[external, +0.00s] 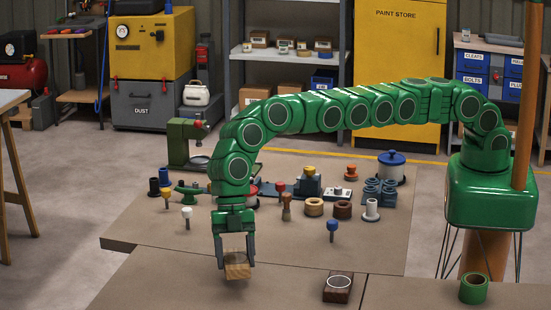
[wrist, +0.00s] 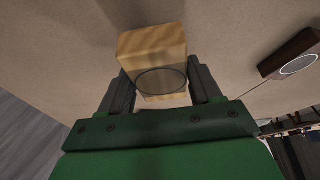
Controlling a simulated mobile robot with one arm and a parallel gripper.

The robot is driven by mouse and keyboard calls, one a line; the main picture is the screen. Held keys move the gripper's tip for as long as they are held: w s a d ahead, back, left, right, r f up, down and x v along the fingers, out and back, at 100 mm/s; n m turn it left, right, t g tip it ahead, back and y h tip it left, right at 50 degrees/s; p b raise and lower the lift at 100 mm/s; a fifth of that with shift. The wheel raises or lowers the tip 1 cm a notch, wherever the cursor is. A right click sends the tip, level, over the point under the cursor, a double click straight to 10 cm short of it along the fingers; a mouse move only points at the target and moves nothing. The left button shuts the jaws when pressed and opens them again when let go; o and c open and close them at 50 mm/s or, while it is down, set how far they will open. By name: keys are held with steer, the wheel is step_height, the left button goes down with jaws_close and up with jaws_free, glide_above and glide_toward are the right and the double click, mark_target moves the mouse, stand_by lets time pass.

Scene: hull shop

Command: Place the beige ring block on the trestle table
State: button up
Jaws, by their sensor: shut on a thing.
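The beige ring block (external: 237,271) is a pale wooden block, held between the two fingers of my gripper (external: 235,258) in the external view. In the wrist view the block (wrist: 150,44) shows a thin dark ring on its near face, with a finger of my gripper (wrist: 160,88) on each side. The block is over the brown front surface, with a shadow below it; whether it touches cannot be told. A white-topped table with splayed wooden legs (external: 12,98), which looks like the trestle table, stands at the left edge, apart from my gripper.
A dark block with a white ring (external: 337,293) lies to the right on the brown front surface; a green cylinder (external: 473,289) stands farther right. Several tools and parts crowd the brown surface behind, including a blue-lidded pot (external: 391,168). Grey floor is open at left.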

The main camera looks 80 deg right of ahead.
steer(key=shift+w+a+f, duration=0.2)
steer(key=shift+w+f, duration=0.05)
steer(key=shift+f, duration=0.1)
steer(key=shift+f, duration=1.6)
steer(key=shift+f, duration=0.1)
steer(key=o, duration=1.2)
steer(key=v, duration=1.2)
steer(key=shift+o, duration=0.3)
